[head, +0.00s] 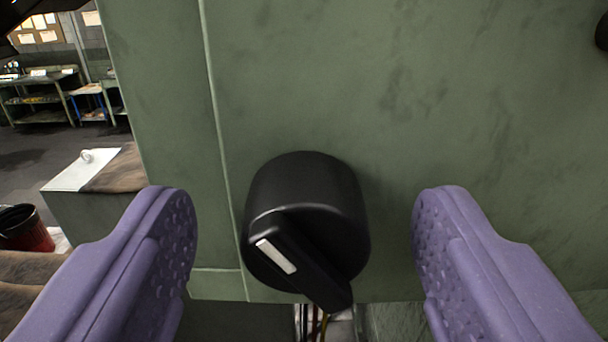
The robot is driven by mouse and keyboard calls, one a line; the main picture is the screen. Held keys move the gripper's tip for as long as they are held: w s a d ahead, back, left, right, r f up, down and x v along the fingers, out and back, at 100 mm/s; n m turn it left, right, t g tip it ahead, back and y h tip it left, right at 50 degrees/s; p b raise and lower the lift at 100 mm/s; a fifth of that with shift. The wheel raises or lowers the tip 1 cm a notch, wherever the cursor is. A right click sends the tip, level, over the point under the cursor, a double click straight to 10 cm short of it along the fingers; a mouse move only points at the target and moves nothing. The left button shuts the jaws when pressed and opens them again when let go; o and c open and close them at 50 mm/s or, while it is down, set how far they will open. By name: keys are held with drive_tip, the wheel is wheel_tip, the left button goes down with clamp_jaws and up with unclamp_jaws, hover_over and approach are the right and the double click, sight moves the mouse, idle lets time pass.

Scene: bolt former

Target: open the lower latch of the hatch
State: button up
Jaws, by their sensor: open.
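The lower latch (308,210) is a round black knob with a raised bar handle on its face. A white mark runs along the bar, which is tilted from upper left to lower right. The latch sits near the bottom edge of the green hatch (400,110), just right of a vertical seam. My gripper (305,235) is open, with one purple finger to the left of the latch and one to the right. Neither finger appears to touch the latch, and there is a gap on both sides.
Another dark round part (602,32) shows at the upper right edge. At the left are a red bin (25,230), a grey block with a white sheet (80,172) and a shelf table (38,98) farther back. Cables (314,325) hang below the hatch.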

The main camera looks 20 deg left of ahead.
drive_tip(key=shift+s, duration=0.1)
clamp_jaws()
drive_tip(key=m+b, duration=0.2)
drive_tip(key=shift+f+b, duration=0.15)
drive_tip(key=shift+b, duration=0.25)
drive_tip(key=shift+m+b, duration=0.45)
drive_tip(key=shift+m, duration=0.45)
drive_tip(key=shift+m+b, duration=0.95)
drive_tip(key=shift+m, duration=0.25)
drive_tip(key=shift+r+m, duration=0.2)
drive_tip(key=shift+m, duration=0.5)
unclamp_jaws()
